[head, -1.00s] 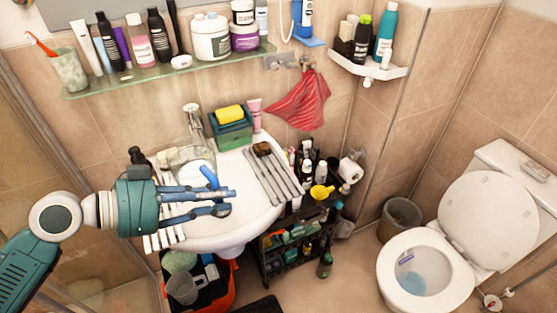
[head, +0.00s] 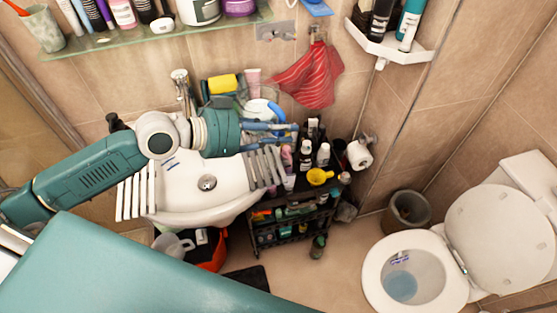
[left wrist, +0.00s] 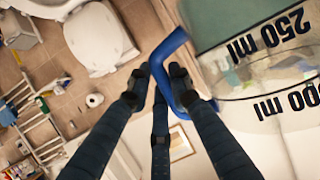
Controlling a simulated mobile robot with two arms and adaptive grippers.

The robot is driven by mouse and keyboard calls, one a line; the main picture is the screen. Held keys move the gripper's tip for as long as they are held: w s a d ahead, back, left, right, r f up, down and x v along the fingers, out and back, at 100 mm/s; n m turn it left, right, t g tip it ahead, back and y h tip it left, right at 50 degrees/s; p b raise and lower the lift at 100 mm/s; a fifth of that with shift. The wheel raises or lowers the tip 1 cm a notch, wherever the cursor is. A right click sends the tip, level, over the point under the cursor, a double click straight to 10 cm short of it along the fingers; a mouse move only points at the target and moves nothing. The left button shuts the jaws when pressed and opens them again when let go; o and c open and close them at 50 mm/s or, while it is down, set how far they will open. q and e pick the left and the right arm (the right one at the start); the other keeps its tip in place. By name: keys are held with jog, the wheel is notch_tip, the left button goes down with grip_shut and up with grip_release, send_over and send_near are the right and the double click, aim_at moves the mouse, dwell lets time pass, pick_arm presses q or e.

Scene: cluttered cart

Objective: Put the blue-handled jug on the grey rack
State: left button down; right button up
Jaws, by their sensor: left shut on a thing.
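The clear jug (head: 262,108) with a blue handle is in my left gripper (head: 294,134), near the back right of the sink in the head view. The gripper partly hides it. In the left wrist view the jug (left wrist: 265,75) shows millilitre markings, and the fingers close around its blue handle (left wrist: 171,46). The grey rack (head: 265,168) has slats and lies across the right side of the sink, just in front of and below the gripper. Its far end is hidden by the gripper. My right gripper is out of view.
A white slatted rack (head: 137,190) lies on the left of the sink (head: 190,188). A yellow sponge (head: 223,84) sits behind the gripper. Several bottles and a yellow item (head: 319,176) crowd the black cart (head: 290,225) to the right. A red cloth (head: 307,75) hangs above.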

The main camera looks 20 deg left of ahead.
pick_arm(q)
notch_tip(320, 180, down, 15)
jog(key=shift+f+b, duration=0.2)
jog(key=shift+b, duration=0.3)
jog(key=shift+f, duration=0.3)
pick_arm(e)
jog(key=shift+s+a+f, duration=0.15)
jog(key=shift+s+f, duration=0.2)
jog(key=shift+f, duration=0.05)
pick_arm(q)
jog(key=shift+f+b, duration=0.15)
jog(key=shift+b, duration=0.15)
jog(key=c, duration=1.6)
grip_release()
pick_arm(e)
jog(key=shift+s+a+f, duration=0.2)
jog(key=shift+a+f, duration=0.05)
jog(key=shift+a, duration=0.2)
